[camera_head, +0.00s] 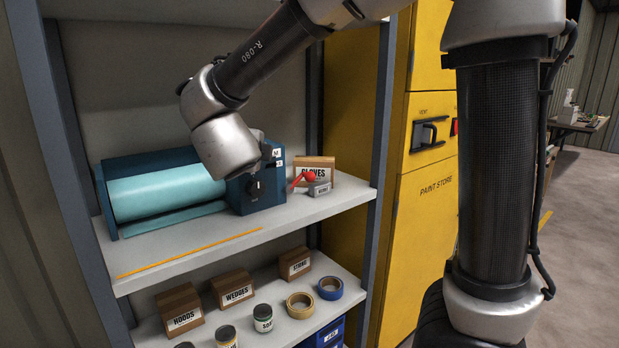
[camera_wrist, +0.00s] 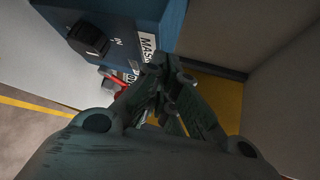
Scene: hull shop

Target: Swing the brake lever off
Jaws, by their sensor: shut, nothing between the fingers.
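A red lever (camera_head: 304,178) sits on a small grey labelled block (camera_head: 320,188) on the upper shelf, just right of the blue roller machine (camera_head: 270,190). The label is too small to read surely. In the wrist view part of the red lever (camera_wrist: 113,78) shows left of my fingers, beside the blue housing (camera_wrist: 125,15); the rest is hidden behind them. My gripper (camera_wrist: 165,68) is shut and empty. In the head view it is mostly hidden behind my wrist, above the machine's right end. Whether it touches the lever cannot be told.
A gloves box (camera_head: 316,162) stands behind the lever. A black knob (camera_head: 254,190) is on the housing's front. The shelf front (camera_head: 190,256) is clear, with a yellow stripe. Boxes, cans and tape rolls (camera_head: 300,305) fill the lower shelf. A yellow paint store cabinet (camera_head: 425,215) stands right.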

